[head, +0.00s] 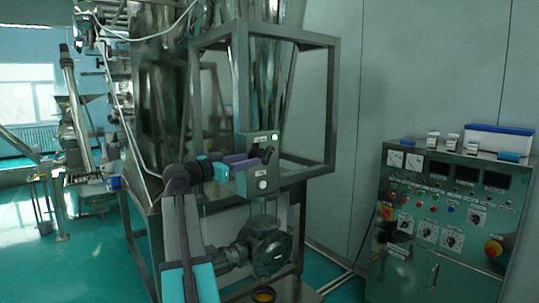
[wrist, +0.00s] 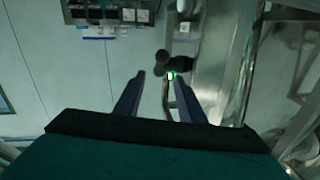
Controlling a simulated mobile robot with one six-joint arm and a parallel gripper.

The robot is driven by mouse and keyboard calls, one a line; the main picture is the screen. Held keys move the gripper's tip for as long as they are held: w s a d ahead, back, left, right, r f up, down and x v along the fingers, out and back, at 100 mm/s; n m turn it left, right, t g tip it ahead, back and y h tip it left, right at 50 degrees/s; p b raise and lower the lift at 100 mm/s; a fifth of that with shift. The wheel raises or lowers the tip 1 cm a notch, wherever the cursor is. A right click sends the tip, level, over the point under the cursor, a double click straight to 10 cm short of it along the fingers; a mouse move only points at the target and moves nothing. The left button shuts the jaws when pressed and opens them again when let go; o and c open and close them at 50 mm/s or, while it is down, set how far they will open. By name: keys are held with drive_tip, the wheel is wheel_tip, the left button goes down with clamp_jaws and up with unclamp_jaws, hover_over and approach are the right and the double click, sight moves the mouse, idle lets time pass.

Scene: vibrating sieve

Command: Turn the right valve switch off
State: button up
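A small metal switch box (head: 259,176) is fixed to the machine's frame in the head view. It carries a black switch handle (head: 265,153), a lit green lamp (head: 275,137) and a pale round button (head: 263,184). The wrist view shows a dark handle (wrist: 172,64) with the lit green lamp (wrist: 171,76) beside it, just beyond the fingertips. My gripper (head: 249,161) has its purple fingers close in front of the box, near the handle. In the wrist view my gripper (wrist: 154,80) is open, with nothing between its fingers. I cannot tell whether a fingertip touches the handle.
A metal frame (head: 330,110) around the sieve machine rises behind the box. A dark round fitting (head: 266,248) sits below it. A control cabinet (head: 440,215) with dials, buttons and a red knob stands at the right.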

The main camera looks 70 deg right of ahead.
sight(266, 155)
drive_tip(key=p+x, duration=0.3)
drive_tip(key=x, duration=0.7)
drive_tip(key=shift+d+r, duration=0.1)
drive_tip(key=shift+d, duration=0.15)
drive_tip(key=shift+s+d, duration=0.3)
drive_tip(key=shift+d, duration=0.15)
clamp_jaws()
